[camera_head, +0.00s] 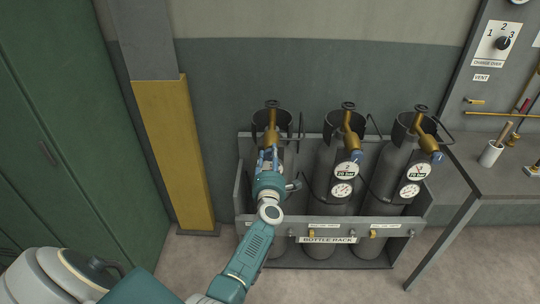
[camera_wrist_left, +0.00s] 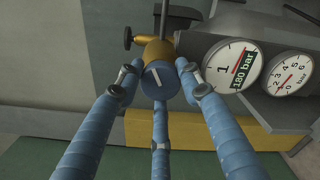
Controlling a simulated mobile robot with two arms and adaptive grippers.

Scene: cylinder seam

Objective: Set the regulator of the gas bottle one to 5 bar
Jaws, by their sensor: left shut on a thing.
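Gas bottle one (camera_head: 289,158) stands leftmost in the rack, partly hidden by my arm. In the left wrist view its blue regulator knob (camera_wrist_left: 162,83) sits on a brass body (camera_wrist_left: 160,52), with a white line on its face. A large gauge (camera_wrist_left: 231,66) reads "1" and "180 bar". A smaller gauge (camera_wrist_left: 289,74) has a bar scale up to 6; I cannot read its needle surely. My left gripper (camera_head: 268,158) is at this regulator, its blue fingers (camera_wrist_left: 158,86) shut around the knob. My right gripper is not in view.
Two more bottles (camera_head: 333,182) (camera_head: 401,172) with brass valves and gauges stand to the right in the grey bottle rack (camera_head: 280,234). A yellow-based column (camera_head: 175,150) is at the left. A workbench (camera_head: 480,178) and a wall panel are at the right.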

